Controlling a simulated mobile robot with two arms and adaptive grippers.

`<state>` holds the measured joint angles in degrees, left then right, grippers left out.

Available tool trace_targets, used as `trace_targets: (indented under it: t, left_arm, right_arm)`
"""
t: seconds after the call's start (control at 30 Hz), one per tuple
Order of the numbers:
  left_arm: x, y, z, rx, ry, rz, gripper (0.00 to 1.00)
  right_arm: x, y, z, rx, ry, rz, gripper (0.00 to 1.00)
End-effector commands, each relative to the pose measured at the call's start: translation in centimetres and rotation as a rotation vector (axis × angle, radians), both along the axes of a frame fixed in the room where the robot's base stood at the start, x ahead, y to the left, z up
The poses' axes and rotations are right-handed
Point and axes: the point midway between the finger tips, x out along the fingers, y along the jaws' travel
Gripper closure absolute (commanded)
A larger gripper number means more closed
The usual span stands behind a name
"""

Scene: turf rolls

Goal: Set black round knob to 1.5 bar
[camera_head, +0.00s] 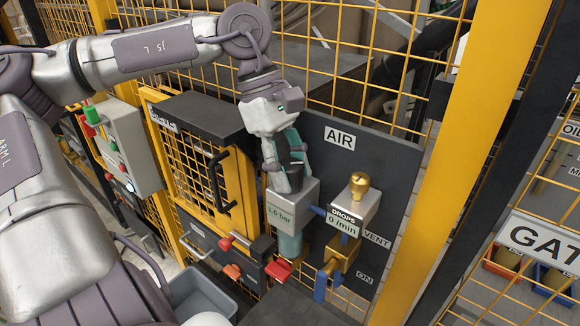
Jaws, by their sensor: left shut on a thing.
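The black round knob (297,163) sits on top of a grey regulator block (296,201) on the dark AIR panel. The fingers hide much of the knob. My right gripper is not in view.
Right of the regulator stand a brass knob (360,185) and a DROPS display (343,222) reading 0 /min. A yellow mesh door (194,160) with a black handle stands left. A yellow post (450,150) stands right.

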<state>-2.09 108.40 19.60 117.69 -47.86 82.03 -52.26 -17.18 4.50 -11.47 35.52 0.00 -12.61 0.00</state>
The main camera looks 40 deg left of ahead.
Motion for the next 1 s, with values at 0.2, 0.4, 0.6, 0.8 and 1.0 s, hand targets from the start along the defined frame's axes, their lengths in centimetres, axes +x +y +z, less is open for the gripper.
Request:
trace_targets:
  t: [0.2, 0.4, 0.6, 0.8, 1.0]
  left_arm:
    - [0.0, 0.0, -0.1, 0.001, 0.002, -0.001, 0.47]
    - [0.0, 0.0, 0.0, 0.001, 0.001, 0.001, 0.47]
    - [0.0, 0.5, 1.2, 0.001, -0.002, 0.002, 0.47]
    - [-0.1, 2.1, 5.0, 0.002, -0.003, 0.003, 0.47]
    - [-0.3, 3.5, 8.7, 0.001, -0.001, 0.003, 0.47]
  right_arm:
    - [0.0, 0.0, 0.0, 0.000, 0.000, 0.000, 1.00]
    - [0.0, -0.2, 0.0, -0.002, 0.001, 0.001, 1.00]
    - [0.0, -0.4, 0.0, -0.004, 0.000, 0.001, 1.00]
    - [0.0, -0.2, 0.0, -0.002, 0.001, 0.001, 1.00]
    - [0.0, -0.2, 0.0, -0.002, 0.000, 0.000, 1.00]
